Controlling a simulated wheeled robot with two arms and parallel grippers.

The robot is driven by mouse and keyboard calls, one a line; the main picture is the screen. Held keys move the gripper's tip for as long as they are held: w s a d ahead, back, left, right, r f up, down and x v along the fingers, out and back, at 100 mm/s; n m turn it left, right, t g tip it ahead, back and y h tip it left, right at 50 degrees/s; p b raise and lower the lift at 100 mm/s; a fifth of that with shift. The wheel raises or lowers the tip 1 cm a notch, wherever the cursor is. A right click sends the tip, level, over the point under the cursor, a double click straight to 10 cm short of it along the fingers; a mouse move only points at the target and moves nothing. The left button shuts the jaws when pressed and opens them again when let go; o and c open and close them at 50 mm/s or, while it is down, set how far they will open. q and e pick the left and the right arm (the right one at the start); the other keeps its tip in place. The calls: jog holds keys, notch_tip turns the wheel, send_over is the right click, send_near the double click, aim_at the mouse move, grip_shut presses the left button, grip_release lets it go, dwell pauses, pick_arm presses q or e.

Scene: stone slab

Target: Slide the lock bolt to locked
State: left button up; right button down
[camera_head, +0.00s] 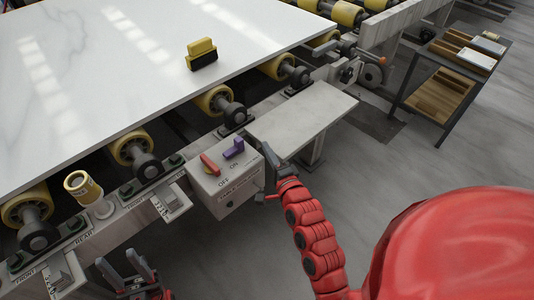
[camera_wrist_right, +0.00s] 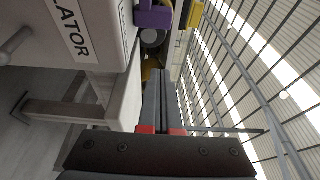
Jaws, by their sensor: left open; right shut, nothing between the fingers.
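A grey isolator box (camera_head: 228,190) on the machine's front rail carries a red lever (camera_head: 209,164) and a purple bolt piece (camera_head: 234,149) on its top, beside the ON and OFF lettering. The purple bolt piece (camera_wrist_right: 153,16) also shows at the top of the right wrist view, beyond my fingertips. My right gripper (camera_head: 269,157) is shut and empty, just right of the box and apart from the purple piece. The right wrist view shows its fingers (camera_wrist_right: 160,100) together. My left gripper (camera_head: 117,262) is open and empty, low in front of the rail.
A white stone slab (camera_head: 130,60) lies on yellow rollers, with a yellow-and-black block (camera_head: 202,54) on it. A pale side shelf (camera_head: 302,118) adjoins the box at right. A cart (camera_head: 446,80) stands at far right.

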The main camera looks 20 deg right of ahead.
aim_at(236, 143)
jog(key=w+a, duration=0.1)
jog(key=w, duration=0.1)
jog(key=w+a, duration=0.2)
jog(key=w, duration=0.1)
jog(key=shift+w, duration=0.3)
jog(key=shift+s+a, duration=0.2)
jog(key=shift+a, duration=0.25)
jog(key=a+p, duration=0.1)
jog(key=s+a, duration=0.1)
jog(key=a, duration=0.1)
jog(key=shift+s+a+r+p, duration=0.1)
jog(key=shift+s+a+p, duration=0.05)
jog(key=shift+a+p, duration=0.2)
jog(key=shift+s+a, duration=0.15)
jog(key=shift+a, duration=0.15)
jog(key=shift+f, duration=0.2)
